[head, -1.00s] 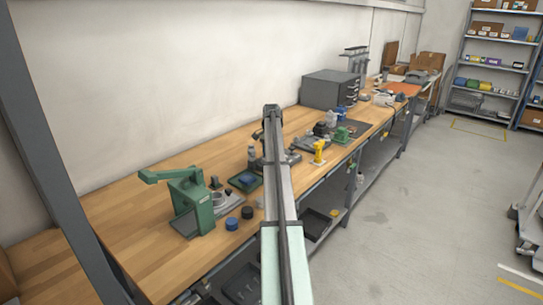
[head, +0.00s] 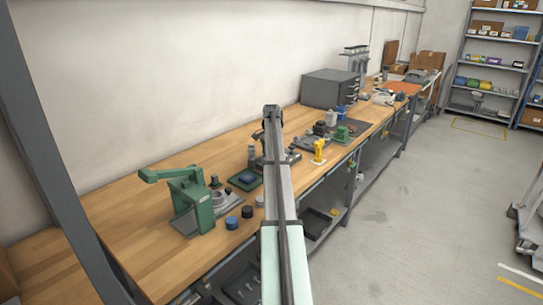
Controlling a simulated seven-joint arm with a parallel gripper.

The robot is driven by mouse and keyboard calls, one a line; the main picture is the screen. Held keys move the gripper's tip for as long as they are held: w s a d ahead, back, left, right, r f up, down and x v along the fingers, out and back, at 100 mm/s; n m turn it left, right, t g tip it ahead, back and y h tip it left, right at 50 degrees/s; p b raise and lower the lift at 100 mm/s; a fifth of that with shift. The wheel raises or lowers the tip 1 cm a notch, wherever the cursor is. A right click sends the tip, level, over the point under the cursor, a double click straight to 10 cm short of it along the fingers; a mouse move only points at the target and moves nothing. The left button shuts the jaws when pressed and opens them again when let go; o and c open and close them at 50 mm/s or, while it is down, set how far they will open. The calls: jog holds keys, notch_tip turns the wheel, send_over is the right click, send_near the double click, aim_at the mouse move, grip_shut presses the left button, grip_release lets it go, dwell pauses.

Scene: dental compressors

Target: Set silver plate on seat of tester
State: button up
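My arm reaches up the middle of the head view, its grey links crossing the workbench. My gripper cannot be made out clearly; the arm links cover that area. A low grey fixture (head: 228,203) with a round part on top stands on the bench just right of the green press (head: 190,200); it may be the tester, but I cannot tell for sure. No silver plate can be picked out with certainty at this size. Whether my gripper holds anything is hidden.
Blue (head: 231,222) and dark (head: 247,212) round pieces lie near the bench's front edge. A yellow tool (head: 319,150) and a grey drawer cabinet (head: 329,89) stand farther right. The bench's left end (head: 125,215) is clear.

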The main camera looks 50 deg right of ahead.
jog(key=o, duration=1.2)
jog(key=shift+o, duration=0.3)
jog(key=shift+o, duration=0.7)
jog(key=shift+r, duration=0.1)
jog(key=shift+r, duration=3.4)
